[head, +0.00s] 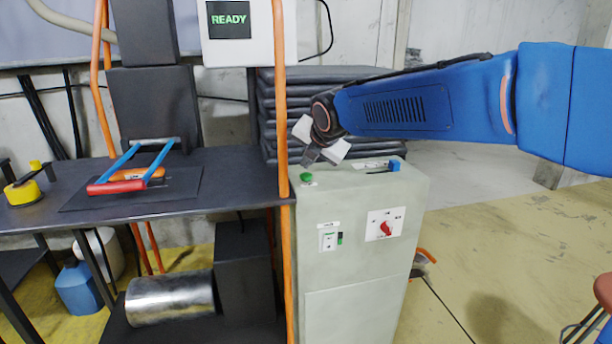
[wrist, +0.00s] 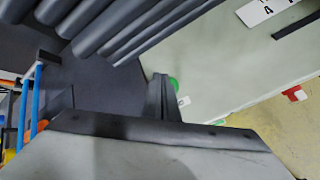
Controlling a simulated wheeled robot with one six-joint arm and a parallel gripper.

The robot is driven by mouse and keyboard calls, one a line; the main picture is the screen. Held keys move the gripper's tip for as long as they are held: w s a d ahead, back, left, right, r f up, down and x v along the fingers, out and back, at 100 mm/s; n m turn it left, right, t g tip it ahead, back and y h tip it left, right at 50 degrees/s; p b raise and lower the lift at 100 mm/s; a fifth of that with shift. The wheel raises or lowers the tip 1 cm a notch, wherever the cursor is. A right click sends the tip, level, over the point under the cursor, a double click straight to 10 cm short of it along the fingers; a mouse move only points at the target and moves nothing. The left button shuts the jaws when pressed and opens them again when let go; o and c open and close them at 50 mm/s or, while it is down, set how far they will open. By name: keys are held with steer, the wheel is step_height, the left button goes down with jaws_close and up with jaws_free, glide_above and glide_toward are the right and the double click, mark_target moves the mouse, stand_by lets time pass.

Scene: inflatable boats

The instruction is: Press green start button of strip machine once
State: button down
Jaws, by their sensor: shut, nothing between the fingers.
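The strip machine is a pale grey-green cabinet (head: 345,265). Its round green button (head: 306,177) sits on the top face near the left front corner. My gripper (head: 309,158) is shut and empty, pointing down just above the button; a small gap seems to show between them. In the wrist view my shut fingers (wrist: 160,80) partly cover the green button (wrist: 174,85), which peeks out to their right. Whether they touch cannot be told there. A screen (head: 229,19) above the bench reads READY in green.
An orange post (head: 281,110) rises close left. Dark stacked tubes or pads (head: 335,75) lie behind. A dark bench (head: 230,185) adjoins on the left.

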mark_target(308, 176)
steer(key=shift+f, duration=0.15)
steer(key=shift+f, duration=0.3)
steer(key=shift+f, duration=0.4)
stand_by(1.1)
steer(key=shift+r, duration=0.85)
steer(key=shift+r, duration=0.1)
steer(key=shift+r, duration=2.4)
